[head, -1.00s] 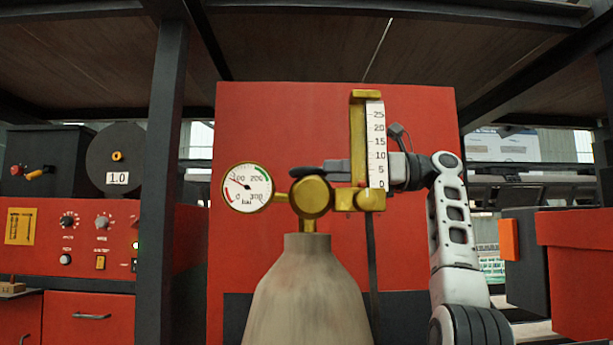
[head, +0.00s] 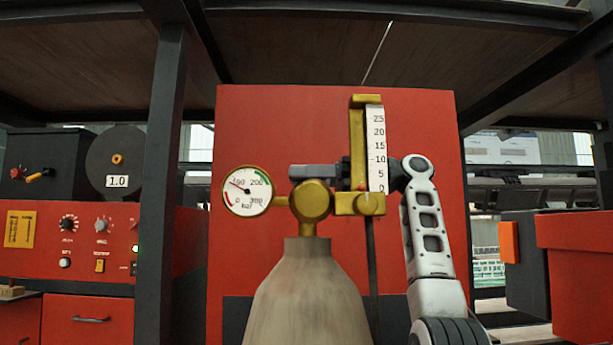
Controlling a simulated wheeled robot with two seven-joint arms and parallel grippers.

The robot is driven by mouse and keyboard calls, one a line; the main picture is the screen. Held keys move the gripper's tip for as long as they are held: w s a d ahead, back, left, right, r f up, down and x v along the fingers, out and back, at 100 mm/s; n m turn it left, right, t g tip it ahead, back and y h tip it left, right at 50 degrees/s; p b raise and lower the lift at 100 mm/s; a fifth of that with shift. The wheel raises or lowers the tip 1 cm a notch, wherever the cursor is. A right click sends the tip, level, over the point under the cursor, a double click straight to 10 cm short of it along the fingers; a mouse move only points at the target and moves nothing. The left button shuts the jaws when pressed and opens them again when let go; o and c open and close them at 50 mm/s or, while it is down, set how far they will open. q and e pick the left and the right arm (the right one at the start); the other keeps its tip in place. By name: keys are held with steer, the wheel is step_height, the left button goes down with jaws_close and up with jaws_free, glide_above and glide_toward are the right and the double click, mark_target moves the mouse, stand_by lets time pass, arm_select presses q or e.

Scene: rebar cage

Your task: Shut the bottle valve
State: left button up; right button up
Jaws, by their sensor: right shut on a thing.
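The grey gas bottle (head: 307,290) stands upright in the middle, with a round brass valve body (head: 311,201) on its neck. A pressure gauge (head: 247,191) sits at its left, its needle pointing to the upper left near 100. A brass flow meter with a white scale (head: 376,150) stands at its right. My right gripper (head: 300,172) reaches in from the right behind the flow meter, its fingers just above the brass valve body. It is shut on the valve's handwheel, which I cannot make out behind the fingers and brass. My left gripper is out of view.
A red panel (head: 285,125) stands behind the bottle. A dark post (head: 163,190) rises at the left, before a red control cabinet (head: 90,240). A red box (head: 575,270) is at the right. Dark beams cross overhead.

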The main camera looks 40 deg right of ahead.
steer(key=shift+f+m+t+h+b, duration=0.3)
steer(key=shift+m+t+h+b, duration=0.4)
steer(key=shift+t+h+b, duration=0.3)
steer(key=shift+r+m+t+h+b, duration=0.1)
steer(key=shift+m+t+h+b, duration=0.2)
steer(key=shift+m+h+b, duration=0.15)
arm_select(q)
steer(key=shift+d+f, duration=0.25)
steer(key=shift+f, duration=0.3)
arm_select(e)
steer(key=shift+r+m+t+h, duration=0.2)
steer(key=shift+m+t+h, duration=0.1)
steer(key=shift+m+h, duration=0.05)
steer(key=o, duration=1)
steer(key=shift+c, duration=0.2)
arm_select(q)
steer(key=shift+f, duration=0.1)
